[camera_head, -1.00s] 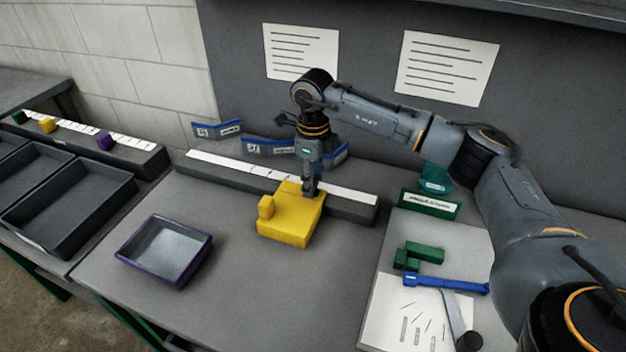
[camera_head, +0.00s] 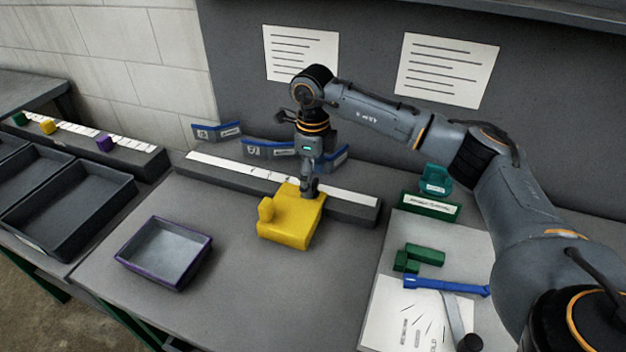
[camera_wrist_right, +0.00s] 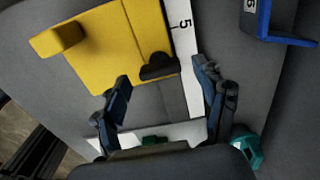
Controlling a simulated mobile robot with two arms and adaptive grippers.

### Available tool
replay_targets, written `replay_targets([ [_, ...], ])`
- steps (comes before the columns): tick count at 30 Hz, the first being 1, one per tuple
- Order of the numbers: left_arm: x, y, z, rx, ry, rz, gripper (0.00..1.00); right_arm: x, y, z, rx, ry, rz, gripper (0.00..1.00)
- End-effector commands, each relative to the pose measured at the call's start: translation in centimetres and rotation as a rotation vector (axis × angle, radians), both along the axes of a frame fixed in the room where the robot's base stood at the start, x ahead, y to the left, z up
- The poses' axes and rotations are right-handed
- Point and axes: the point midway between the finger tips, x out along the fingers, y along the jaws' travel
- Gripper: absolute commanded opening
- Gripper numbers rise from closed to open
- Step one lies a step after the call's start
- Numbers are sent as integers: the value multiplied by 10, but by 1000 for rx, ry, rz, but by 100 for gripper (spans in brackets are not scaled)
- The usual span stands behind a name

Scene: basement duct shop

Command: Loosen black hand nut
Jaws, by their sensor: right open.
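A yellow block (camera_head: 290,222) with a small raised knob on its left side sits on the workbench, against the grey ruler rail. In the right wrist view the yellow block (camera_wrist_right: 122,45) fills the upper left. A dark, half-round piece, apparently the black hand nut (camera_wrist_right: 158,67), shows at the block's edge beside the white scale strip. My right gripper (camera_head: 309,189) points down at the block's back right corner. In the wrist view its fingers (camera_wrist_right: 161,73) are apart, one to each side of the dark piece; contact cannot be told. My left gripper is not in view.
A purple-rimmed tray (camera_head: 165,252) stands to the left. Blue labelled brackets (camera_head: 268,149) stand behind the rail (camera_head: 230,176). Green blocks (camera_head: 424,254), a blue tool (camera_head: 445,286) and a dark-ended tool (camera_head: 470,342) lie on the right. The bench front is clear.

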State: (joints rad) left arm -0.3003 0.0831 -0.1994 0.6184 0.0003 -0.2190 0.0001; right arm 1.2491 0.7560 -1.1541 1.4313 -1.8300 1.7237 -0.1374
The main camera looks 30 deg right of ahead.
Motion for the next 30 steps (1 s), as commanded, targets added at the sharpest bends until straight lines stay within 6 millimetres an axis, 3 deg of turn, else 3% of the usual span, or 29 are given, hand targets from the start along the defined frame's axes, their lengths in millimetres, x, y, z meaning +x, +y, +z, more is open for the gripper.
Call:
replay_targets([
  [9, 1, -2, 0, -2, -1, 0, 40, 1, 0, 68, 1, -5, 0, 72],
  [15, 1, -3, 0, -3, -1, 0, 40, 1, 0, 98, 1, -4, 0, 72],
  [30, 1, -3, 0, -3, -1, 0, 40, 0, 0, 108, 0, -1, 0, 72],
])
